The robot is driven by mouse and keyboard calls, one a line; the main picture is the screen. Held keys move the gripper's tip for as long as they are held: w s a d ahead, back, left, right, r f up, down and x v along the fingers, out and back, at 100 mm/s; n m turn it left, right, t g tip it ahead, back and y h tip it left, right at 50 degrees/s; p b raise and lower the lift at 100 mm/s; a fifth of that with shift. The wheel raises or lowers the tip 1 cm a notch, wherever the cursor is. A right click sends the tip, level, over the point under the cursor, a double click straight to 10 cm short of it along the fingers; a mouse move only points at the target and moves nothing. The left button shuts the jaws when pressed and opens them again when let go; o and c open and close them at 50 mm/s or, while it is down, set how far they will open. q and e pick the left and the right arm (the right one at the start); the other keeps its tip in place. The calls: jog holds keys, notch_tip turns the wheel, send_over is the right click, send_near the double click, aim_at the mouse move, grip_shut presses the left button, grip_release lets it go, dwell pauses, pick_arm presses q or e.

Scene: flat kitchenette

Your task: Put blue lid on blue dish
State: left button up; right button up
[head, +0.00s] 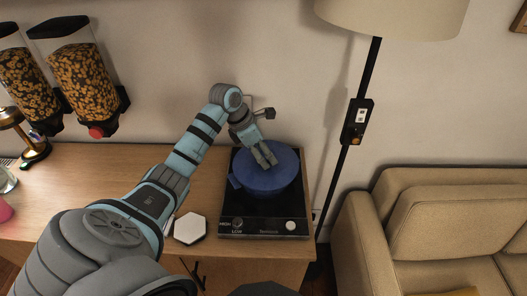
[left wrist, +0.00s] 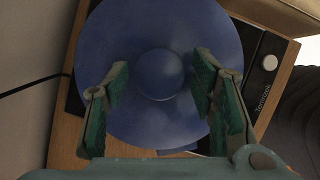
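The blue dish (head: 262,187) stands on a black hotplate (head: 264,221), with a short handle showing at its left. The blue lid (left wrist: 165,28) is a round disc with a knob (left wrist: 159,74) in its middle. It appears to lie on top of the dish and hides the inside; whether it is fully seated I cannot tell. My left gripper (head: 265,158) is just above the lid, pointing down. In the left wrist view its fingers (left wrist: 160,88) are apart on either side of the knob, with a gap to it. My right gripper is not in view.
A white hexagonal piece (head: 190,228) lies on the wooden counter (head: 105,165) left of the hotplate. Cereal dispensers (head: 78,75) hang on the wall at left. A floor lamp pole (head: 340,150) and a beige sofa (head: 440,220) stand to the right.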

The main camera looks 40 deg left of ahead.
pick_arm(q)
jog(key=shift+o, duration=0.6)
jog(key=v, duration=1.2)
jog(key=shift+a, duration=0.1)
